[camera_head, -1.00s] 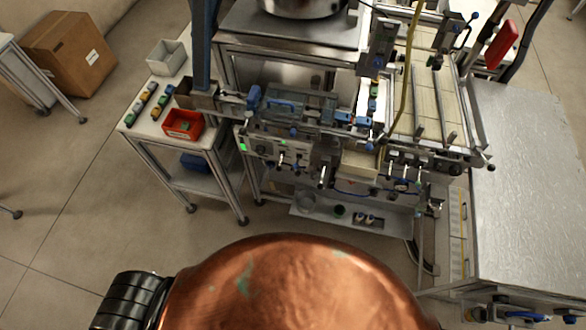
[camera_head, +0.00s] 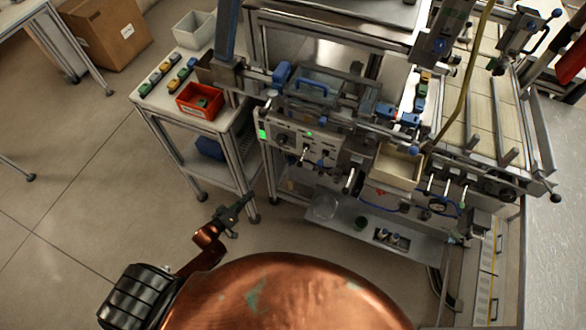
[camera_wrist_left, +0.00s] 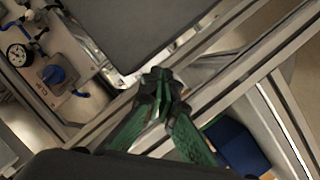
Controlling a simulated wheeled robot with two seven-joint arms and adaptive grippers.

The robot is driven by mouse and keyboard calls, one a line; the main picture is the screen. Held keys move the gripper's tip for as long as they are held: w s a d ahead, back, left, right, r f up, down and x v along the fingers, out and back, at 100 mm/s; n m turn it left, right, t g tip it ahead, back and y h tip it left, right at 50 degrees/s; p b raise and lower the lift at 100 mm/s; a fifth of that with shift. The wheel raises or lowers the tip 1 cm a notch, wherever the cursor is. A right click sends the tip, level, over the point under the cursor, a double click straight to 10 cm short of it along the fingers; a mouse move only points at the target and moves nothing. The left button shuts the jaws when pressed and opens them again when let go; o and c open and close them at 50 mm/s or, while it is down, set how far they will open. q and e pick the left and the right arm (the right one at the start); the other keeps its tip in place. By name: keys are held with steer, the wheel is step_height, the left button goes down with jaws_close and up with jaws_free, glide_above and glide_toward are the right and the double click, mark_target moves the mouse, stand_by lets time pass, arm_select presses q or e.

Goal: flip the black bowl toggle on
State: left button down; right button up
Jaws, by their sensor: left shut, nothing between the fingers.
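The machine's front control panel (camera_head: 298,143) carries a lit green lamp (camera_head: 309,133), a dark round knob (camera_head: 283,140) and small toggle levers (camera_head: 304,154). The labels are too small to read, so I cannot tell which lever is the black bowl toggle or how it is set. My left gripper (camera_head: 243,203) is in front of the side table's legs, below and left of the panel and apart from it. In the left wrist view its green-and-black fingers (camera_wrist_left: 160,84) are shut and empty, in front of metal frame bars. My right gripper is out of view.
A side table holds a red bin (camera_head: 200,100) and a grey bin (camera_head: 193,30). A cream tray (camera_head: 397,166) juts out right of the panel. The left wrist view shows a gauge (camera_wrist_left: 17,54), a blue-handled valve (camera_wrist_left: 54,74) and a blue bin (camera_wrist_left: 238,146).

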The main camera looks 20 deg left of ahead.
mark_target(302, 158)
arm_select(q)
steer(key=w+d+r+t+h+b, duration=0.25)
steer(key=d+r+h+b, duration=0.2)
steer(key=r, duration=0.35)
steer(key=w+d+r+t+h+b, duration=0.1)
steer(key=w+d+r+h+b, duration=0.3)
steer(key=r, duration=0.5)
steer(key=s+r+m+g+h+b, duration=0.1)
steer(key=s+r+g+h+b, duration=0.1)
steer(key=r+h, duration=0.3)
steer(key=s+d+r+m+g+h+b, duration=0.1)
steer(key=s+r+g+h+b, duration=0.1)
steer(key=s+r+g+h, duration=0.3)
steer(key=r+h, duration=0.1)
steer(key=h, duration=0.2)
steer(key=shift+s+d+r, duration=0.15)
steer(key=shift+s+d, duration=0.1)
steer(key=shift+d, duration=0.05)
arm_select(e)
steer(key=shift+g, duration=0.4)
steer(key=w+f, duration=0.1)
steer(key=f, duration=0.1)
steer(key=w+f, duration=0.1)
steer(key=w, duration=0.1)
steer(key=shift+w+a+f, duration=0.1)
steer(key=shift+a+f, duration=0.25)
